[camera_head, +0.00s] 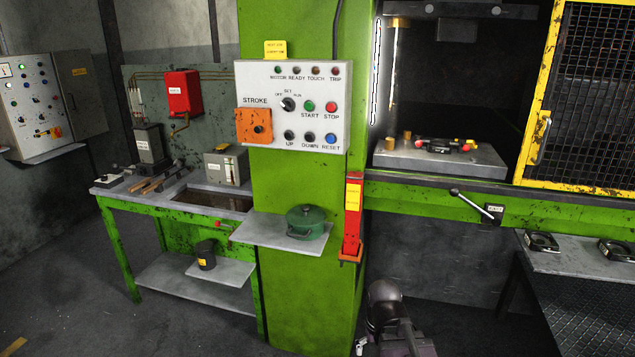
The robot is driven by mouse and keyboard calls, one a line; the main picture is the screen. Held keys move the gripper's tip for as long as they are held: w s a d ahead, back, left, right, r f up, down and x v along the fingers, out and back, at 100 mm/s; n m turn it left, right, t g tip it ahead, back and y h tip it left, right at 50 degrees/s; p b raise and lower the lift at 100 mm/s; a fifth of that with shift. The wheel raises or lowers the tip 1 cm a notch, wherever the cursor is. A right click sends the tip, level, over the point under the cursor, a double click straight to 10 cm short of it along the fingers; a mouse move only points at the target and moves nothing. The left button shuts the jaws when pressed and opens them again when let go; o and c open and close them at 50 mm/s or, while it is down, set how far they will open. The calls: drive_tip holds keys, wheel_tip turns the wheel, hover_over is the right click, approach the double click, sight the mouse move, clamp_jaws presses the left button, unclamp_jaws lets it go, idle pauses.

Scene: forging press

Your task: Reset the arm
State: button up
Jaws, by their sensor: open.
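Part of my arm (388,318) shows at the bottom edge, right of centre, in front of the green press column. My gripper cannot be made out in this view. The press control panel (293,105) is on the green column (290,315), above and left of my arm. It has labelled buttons, a selector knob and an orange block at its lower left. A small shelf (280,235) below it bears a green lidded pot (306,222).
A red upright bar (353,218) stands on the column's right edge, above my arm. A lever (472,204) juts out at right. A workbench (205,197) stands at left, and a table (575,259) at lower right. The yellow-framed mesh guard (590,100) is at upper right. Floor at lower left is clear.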

drive_tip(key=shift+r+p, duration=1.4)
drive_tip(key=shift+r, duration=0.5)
drive_tip(key=shift+d, duration=0.1)
